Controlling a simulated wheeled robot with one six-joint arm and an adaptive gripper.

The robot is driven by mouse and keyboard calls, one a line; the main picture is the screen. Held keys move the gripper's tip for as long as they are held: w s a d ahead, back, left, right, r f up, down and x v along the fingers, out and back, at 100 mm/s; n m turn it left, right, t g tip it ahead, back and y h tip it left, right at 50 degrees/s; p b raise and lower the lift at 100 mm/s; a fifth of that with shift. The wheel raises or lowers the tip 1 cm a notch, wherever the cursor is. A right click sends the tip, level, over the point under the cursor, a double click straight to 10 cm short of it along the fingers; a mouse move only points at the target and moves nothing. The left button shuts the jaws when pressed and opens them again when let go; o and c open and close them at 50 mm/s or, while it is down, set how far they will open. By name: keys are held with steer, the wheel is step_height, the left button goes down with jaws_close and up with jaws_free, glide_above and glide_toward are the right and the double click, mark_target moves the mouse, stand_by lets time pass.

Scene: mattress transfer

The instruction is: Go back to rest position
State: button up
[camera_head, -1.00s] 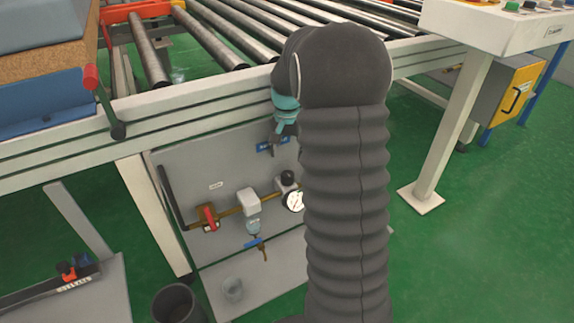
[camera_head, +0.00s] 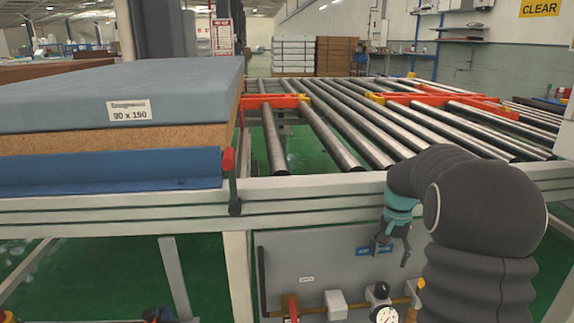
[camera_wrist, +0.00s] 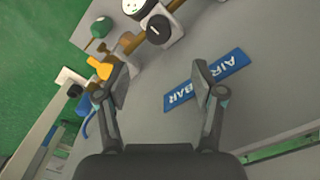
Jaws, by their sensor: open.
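My gripper (camera_head: 392,246) hangs below the front rail of the roller conveyor, in front of the grey pneumatic panel (camera_head: 310,262). In the wrist view my gripper (camera_wrist: 160,82) has its two fingers spread apart with nothing between them. The blue air bar label (camera_wrist: 208,82) lies behind the right finger in that view, and part of it is hidden. My dark sleeved arm covers the right part of the panel in the head view.
A blue-grey mattress (camera_head: 60,98) lies on the conveyor at the left. A lever with a red handle (camera_head: 228,160) stands on the front rail (camera_head: 300,188). Bare metal rollers (camera_head: 335,135) extend to the right. A gauge (camera_head: 385,314) and red-handled valve (camera_head: 291,305) sit on the panel.

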steer(key=s+a+r+n+t, duration=0.1)
steer(key=s+a+r+n, duration=0.1)
steer(key=s+a, duration=0.3)
steer(key=s+a+r+n+t, duration=0.2)
steer(key=s+a, duration=0.4)
steer(key=s, duration=0.8)
steer(key=s+a+r+n+t, duration=0.2)
steer(key=s+a+r, duration=0.3)
steer(key=s, duration=0.4)
steer(key=shift+s+a+r+n, duration=0.2)
steer(key=shift+a+r+n, duration=0.1)
steer(key=shift+n, duration=0.6)
